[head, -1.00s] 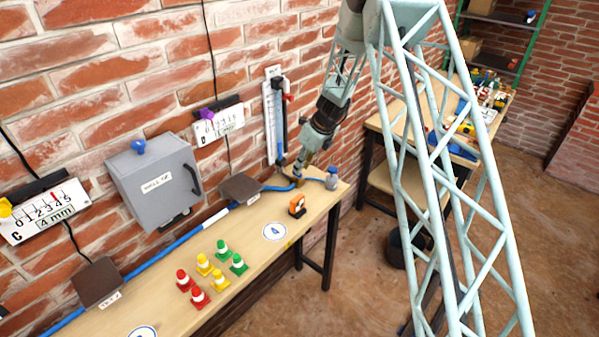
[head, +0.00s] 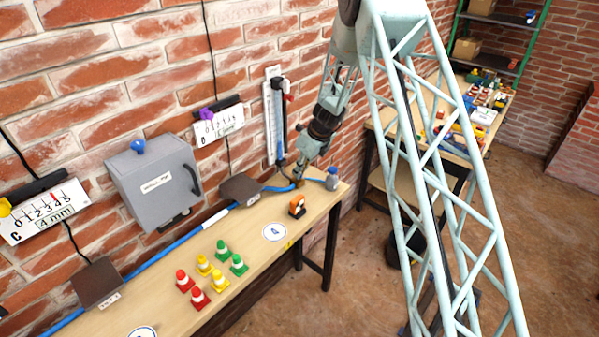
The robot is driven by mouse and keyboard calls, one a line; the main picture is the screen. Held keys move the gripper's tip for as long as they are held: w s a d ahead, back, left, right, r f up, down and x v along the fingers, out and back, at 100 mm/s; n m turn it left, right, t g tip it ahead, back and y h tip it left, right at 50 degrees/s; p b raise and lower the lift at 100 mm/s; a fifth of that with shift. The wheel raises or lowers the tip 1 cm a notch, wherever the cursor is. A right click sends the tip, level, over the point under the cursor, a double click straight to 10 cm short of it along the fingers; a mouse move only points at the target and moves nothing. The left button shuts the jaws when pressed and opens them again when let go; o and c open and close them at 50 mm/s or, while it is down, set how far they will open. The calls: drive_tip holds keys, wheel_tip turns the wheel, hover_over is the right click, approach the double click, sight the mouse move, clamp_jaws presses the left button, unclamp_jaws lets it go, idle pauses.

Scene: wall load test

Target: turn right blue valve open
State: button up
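A blue hose (head: 190,238) runs along the back of the wooden bench by the wall to its right end. My gripper (head: 299,181) points down at the hose's right end, below the upright gauge (head: 275,120). Its fingers are too small and partly covered to show whether they are open or shut, or touch anything. A small grey-blue piece with a blue top (head: 332,178) stands just right of my gripper at the bench corner; I cannot tell if it is the right blue valve. Any valve handle directly under my gripper is hidden.
A grey wall box (head: 155,185) with a blue knob (head: 138,147) hangs left. Several small red, yellow and green cones (head: 222,250) and an orange-black item (head: 297,206) stand on the bench (head: 255,258). A second table (head: 405,105) with clutter lies beyond my lattice arm.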

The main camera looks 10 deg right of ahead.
clamp_jaws()
drive_tip(key=shift+d+n, duration=0.1)
drive_tip(key=shift+n, duration=0.3)
drive_tip(key=n, duration=0.1)
drive_tip(key=n+y, duration=0.1)
drive_tip(key=shift+w+d+n+g, duration=0.1)
drive_tip(key=shift+w+n+g, duration=0.1)
drive_tip(key=shift+n+g, duration=0.15)
drive_tip(key=n, duration=0.1)
drive_tip(key=n+g, duration=0.1)
drive_tip(key=n, duration=0.1)
drive_tip(key=n+g, duration=0.1)
drive_tip(key=n, duration=0.1)
drive_tip(key=shift+w+y, duration=0.25)
drive_tip(key=shift+y, duration=0.15)
drive_tip(key=n, duration=0.1)
drive_tip(key=n+g, duration=0.1)
drive_tip(key=n, duration=0.1)
drive_tip(key=n+g, duration=0.1)
drive_tip(key=n, duration=0.1)
drive_tip(key=shift+w, duration=0.25)
drive_tip(key=n+g, duration=0.1)
drive_tip(key=n, duration=0.1)
drive_tip(key=n+h, duration=0.1)
drive_tip(key=n, duration=0.1)
drive_tip(key=shift+w+n+g, duration=0.15)
drive_tip(key=shift+n+g, duration=0.1)
drive_tip(key=shift+g, duration=0.1)
